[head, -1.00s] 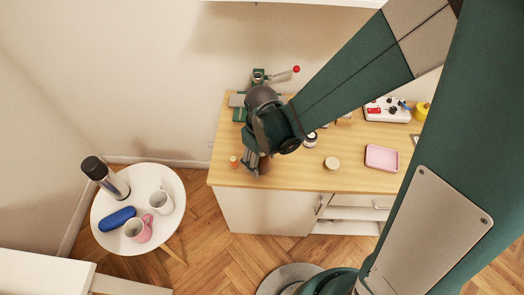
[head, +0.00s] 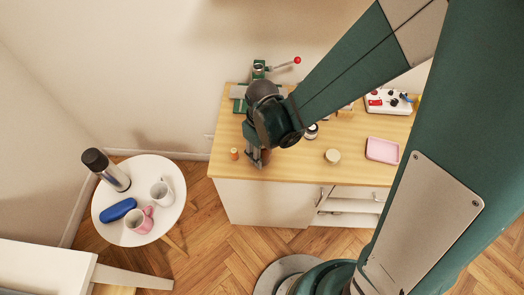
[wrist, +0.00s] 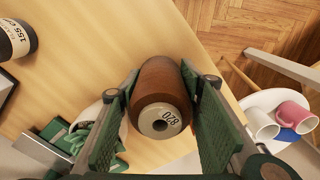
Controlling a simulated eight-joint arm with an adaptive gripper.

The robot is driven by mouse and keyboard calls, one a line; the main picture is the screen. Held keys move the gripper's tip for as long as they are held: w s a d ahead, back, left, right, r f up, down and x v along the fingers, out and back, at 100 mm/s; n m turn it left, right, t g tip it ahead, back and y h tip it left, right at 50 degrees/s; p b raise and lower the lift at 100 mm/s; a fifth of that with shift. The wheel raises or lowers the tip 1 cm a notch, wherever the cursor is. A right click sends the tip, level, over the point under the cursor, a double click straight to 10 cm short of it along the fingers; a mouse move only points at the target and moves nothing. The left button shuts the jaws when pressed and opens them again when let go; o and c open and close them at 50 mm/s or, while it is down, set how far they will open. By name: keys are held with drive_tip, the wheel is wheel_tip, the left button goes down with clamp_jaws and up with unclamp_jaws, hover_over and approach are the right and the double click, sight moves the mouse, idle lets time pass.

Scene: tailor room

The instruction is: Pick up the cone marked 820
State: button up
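The cone marked 820 (wrist: 160,90) is a reddish-brown spool with a pale end that carries the number, in the middle of the wrist view. My gripper (wrist: 160,75) has its two green-padded fingers on either side of it, close to its flanks. Whether both pads press on the cone cannot be told. In the head view my gripper (head: 256,159) is low over the left front part of the wooden worktop. A bit of brown, probably the cone, shows beside the fingers there, mostly hidden.
A small orange spool (head: 234,154) stands left of my gripper. A green press (head: 258,72) is behind. A round white table (head: 175,217) with mugs stands lower left.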

drive_tip(key=shift+r, duration=0.15)
wheel_tip(320, 180, up, 10)
drive_tip(key=p, duration=0.2)
idle(0.9)
